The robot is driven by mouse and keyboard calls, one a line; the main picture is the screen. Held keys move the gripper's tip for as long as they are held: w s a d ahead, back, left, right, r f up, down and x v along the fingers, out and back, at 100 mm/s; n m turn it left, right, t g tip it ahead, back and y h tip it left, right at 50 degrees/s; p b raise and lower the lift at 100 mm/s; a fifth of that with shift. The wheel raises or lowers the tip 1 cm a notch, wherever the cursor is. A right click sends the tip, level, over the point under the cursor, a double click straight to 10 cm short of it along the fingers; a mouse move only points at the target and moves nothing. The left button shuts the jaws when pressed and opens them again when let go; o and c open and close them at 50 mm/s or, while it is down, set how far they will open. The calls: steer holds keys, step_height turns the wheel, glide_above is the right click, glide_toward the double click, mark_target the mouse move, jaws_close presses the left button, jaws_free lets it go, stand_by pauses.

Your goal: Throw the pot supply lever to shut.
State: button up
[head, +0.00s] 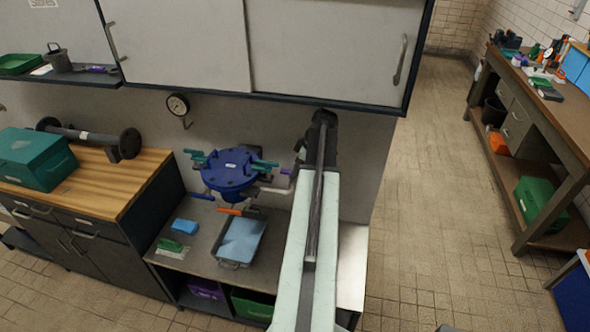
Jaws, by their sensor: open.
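A blue round bolted pot (231,168) stands over the low grey bench near the wall. Several coloured levers sit around it: a green one on the right (265,164), a green one on the left (196,155), a blue one (202,197), an orange one (231,211) and a purple end (287,172). I cannot read any label telling which is the pot supply lever. My arm reaches up the picture right of the pot and covers part of the pipework there. My dark gripper (322,121) is at its far end, open, apart from the visible levers.
A grey-blue tray (240,241), a blue block (185,226) and a green brush (171,246) lie on the bench. White cabinets (323,50) overhang the bench close above my gripper. A gauge (178,105) is on the wall. The tiled floor on the right is clear.

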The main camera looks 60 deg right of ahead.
steer(key=p+v, duration=0.1)
steer(key=v, duration=0.2)
steer(key=shift+w+r+p, duration=0.1)
steer(key=shift+w+p, duration=0.05)
steer(key=shift+p, duration=0.25)
steer(key=shift+s+d+f+b, duration=0.25)
steer(key=shift+s+f+b, duration=0.3)
steer(key=shift+s, duration=0.4)
steer(key=s+d, duration=0.2)
steer(key=s, duration=0.7)
steer(key=shift+s+d, duration=0.3)
